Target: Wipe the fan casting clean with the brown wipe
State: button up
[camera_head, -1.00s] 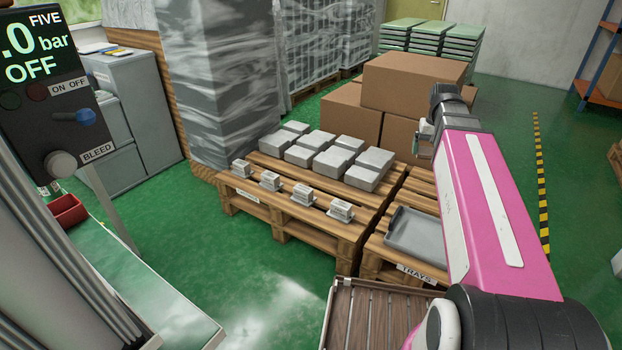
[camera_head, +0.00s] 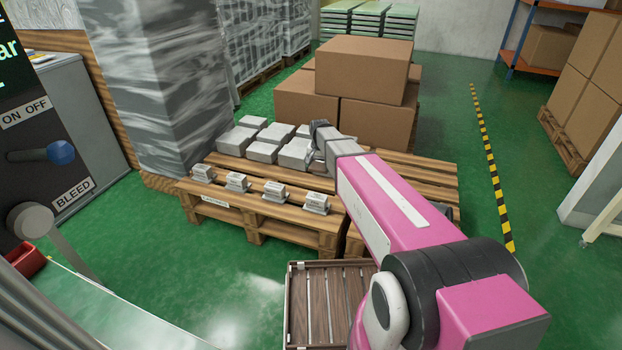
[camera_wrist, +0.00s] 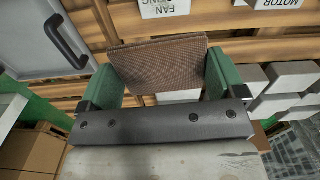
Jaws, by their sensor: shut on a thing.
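My gripper (camera_wrist: 160,85) has green fingers and is shut on the brown wipe (camera_wrist: 158,62), a flat sheet spanning between them in the wrist view. In the head view my gripper (camera_head: 318,150) is over the right end of the grey blocks on the pallet; the wipe is not discernible there. A sign reading FAN CASTING (camera_wrist: 166,8) shows upside down just beyond the wipe. A pale block (camera_wrist: 180,96) shows partly below the wipe, probably the fan casting; the wipe and gripper hide most of it. I cannot tell whether they touch.
Other grey blocks (camera_wrist: 283,92) sit alongside on the wooden pallet (camera_head: 260,218). Several small labelled pieces (camera_head: 274,190) line its front edge. A grey panel with a dark handle (camera_wrist: 66,42) is close at the wrist view's upper left. Cardboard boxes (camera_head: 360,70) stand behind.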

send_over(311, 195)
notch_tip(311, 195, down, 8)
jog(key=shift+m, duration=0.4)
jog(key=shift+w+f, duration=0.1)
jog(key=shift+f, duration=3)
jog(key=shift+f, duration=1)
jog(key=shift+d, duration=0.1)
